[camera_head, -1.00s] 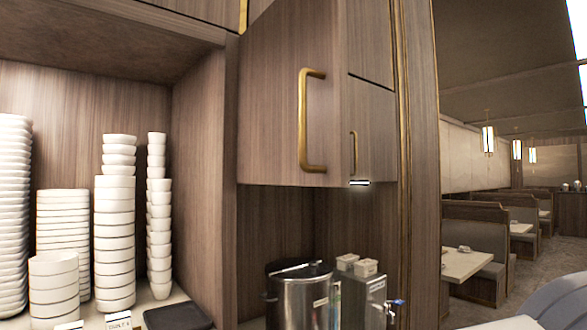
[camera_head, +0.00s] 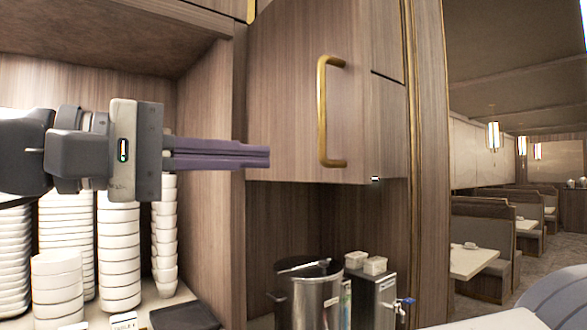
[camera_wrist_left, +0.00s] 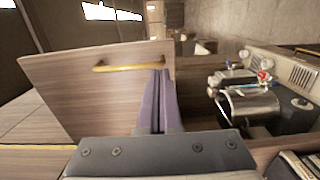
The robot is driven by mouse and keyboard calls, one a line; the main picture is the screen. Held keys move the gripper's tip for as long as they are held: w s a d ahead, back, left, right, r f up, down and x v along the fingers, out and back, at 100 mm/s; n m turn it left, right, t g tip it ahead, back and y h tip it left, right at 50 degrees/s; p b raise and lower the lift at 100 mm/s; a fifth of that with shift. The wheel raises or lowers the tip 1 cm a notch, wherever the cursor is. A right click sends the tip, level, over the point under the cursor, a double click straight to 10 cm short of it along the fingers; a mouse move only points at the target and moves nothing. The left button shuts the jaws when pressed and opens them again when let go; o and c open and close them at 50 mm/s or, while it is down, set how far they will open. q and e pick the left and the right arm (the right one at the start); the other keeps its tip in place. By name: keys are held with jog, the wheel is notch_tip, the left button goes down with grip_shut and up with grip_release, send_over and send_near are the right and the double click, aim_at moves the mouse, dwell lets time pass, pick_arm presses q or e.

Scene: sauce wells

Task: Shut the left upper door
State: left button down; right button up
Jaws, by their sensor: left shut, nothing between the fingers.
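The left upper door (camera_head: 285,95) is a brown wood panel with a long brass handle (camera_head: 322,110), above the counter. It stands ajar, jutting out from the cabinet, with its handled face in view. My left gripper (camera_head: 269,157) reaches in from the left, its purple fingers shut and empty, overlapping the door's lower left part. In the left wrist view the fingers (camera_wrist_left: 163,100) lie over the right part of the door (camera_wrist_left: 95,100), near the brass handle (camera_wrist_left: 130,66). I cannot tell whether they touch the door. My right gripper is not in view.
Stacks of white bowls (camera_head: 120,255) stand in the open alcove at left. A steel pot (camera_head: 308,295) and a steel dispenser (camera_head: 372,295) stand below the door. A gilt-edged wood post (camera_head: 430,150) borders the cabinet at right; dining booths lie beyond.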

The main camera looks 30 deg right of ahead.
pick_arm(q)
jog(key=p, duration=0.6)
send_near(356, 162)
jog(key=d, duration=0.5)
jog(key=shift+d+r, duration=0.2)
jog(key=shift+d, duration=0.05)
jog(key=shift+d+f+p, duration=0.15)
jog(key=shift+d+p, duration=0.15)
jog(key=shift+d, duration=0.4)
jog(key=shift+w, duration=0.1)
